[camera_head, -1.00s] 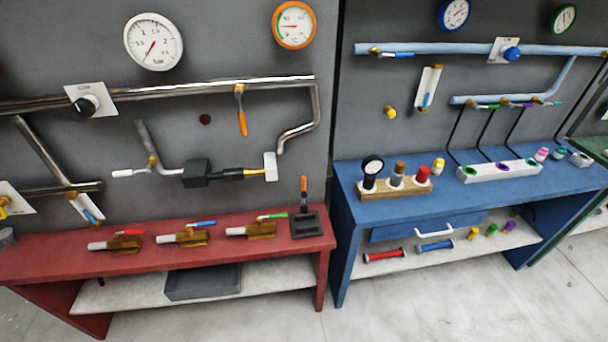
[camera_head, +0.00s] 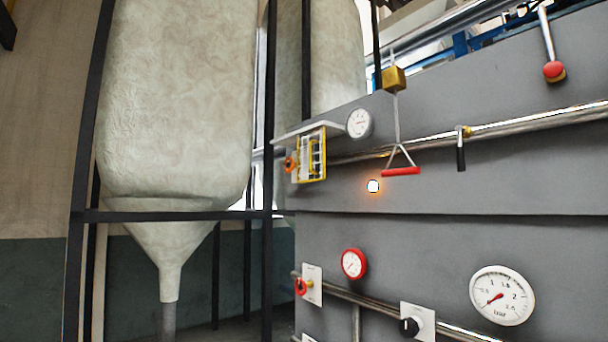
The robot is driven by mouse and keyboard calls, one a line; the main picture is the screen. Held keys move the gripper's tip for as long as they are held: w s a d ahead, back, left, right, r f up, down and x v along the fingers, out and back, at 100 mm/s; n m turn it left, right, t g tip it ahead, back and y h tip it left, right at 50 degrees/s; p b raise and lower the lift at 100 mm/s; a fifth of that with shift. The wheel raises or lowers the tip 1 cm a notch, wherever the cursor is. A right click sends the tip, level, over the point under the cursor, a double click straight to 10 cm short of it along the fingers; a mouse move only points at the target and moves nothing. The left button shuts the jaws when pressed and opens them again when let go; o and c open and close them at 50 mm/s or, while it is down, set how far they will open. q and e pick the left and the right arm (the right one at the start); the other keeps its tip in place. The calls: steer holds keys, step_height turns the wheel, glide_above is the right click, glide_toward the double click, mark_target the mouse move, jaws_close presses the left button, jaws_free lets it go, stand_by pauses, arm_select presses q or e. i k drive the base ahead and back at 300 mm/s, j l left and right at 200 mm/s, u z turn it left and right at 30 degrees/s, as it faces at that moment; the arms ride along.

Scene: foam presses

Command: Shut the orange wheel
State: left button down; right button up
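A small orange round part (camera_head: 290,164), which looks like a wheel seen nearly edge-on, is at the left end of the grey panel. It is beside a yellow-framed plate (camera_head: 312,156) and under a pale ledge. It is too small to tell whether it is open or shut. Lower down, a red-orange wheel (camera_head: 300,287) sits by a white plate at the left end of a pipe. I cannot tell its setting either. Neither of my grippers is in view.
The grey panel (camera_head: 450,190) carries a red pull handle (camera_head: 401,171), a glowing orange-rimmed light (camera_head: 373,186), a red-rimmed gauge (camera_head: 354,264), a white gauge (camera_head: 501,296) and a black knob (camera_head: 409,327). A large pale hopper (camera_head: 180,100) in a black frame stands at left.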

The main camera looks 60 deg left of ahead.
mark_target(287, 165)
steer(key=u, duration=2.15)
steer(key=i+j+z, duration=0.1)
steer(key=i+j, duration=0.5)
steer(key=j, duration=0.15)
steer(key=i+j+z, duration=0.15)
steer(key=j, duration=0.25)
steer(key=i+j+z, duration=0.1)
steer(key=i+j, duration=0.3)
steer(key=i+j+z, duration=0.1)
steer(key=i+j, duration=0.15)
steer(key=j, duration=0.2)
